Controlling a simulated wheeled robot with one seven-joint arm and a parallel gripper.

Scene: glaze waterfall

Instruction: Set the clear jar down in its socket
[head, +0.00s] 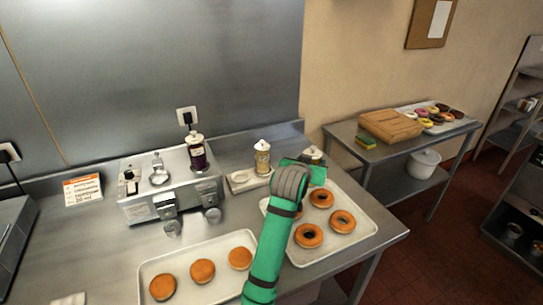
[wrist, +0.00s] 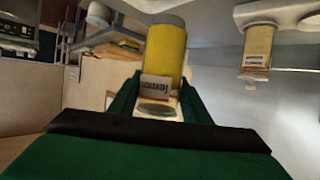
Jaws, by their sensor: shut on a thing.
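My gripper (wrist: 160,98) is shut on a jar (wrist: 166,50) in the wrist view. The jar has a yellow body and a white label that seems to read "lemon"; the view looks upside down. In the head view the held jar's pale top (head: 312,153) shows behind my green gripper (head: 305,171), which hides most of it, above the counter's right end. A metal machine (head: 147,210) stands left of it. A round metal fitting (head: 159,172) on its top looks empty; I cannot tell if it is the socket. A dark purple jar (head: 197,152) stands at the machine's right end.
Another yellowish labelled jar (head: 262,159) stands in a small pale holder (head: 239,183), left of my gripper. Trays of plain rings (head: 366,224) and round buns (head: 148,268) lie at the front. A side table (head: 347,131) stands at the right.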

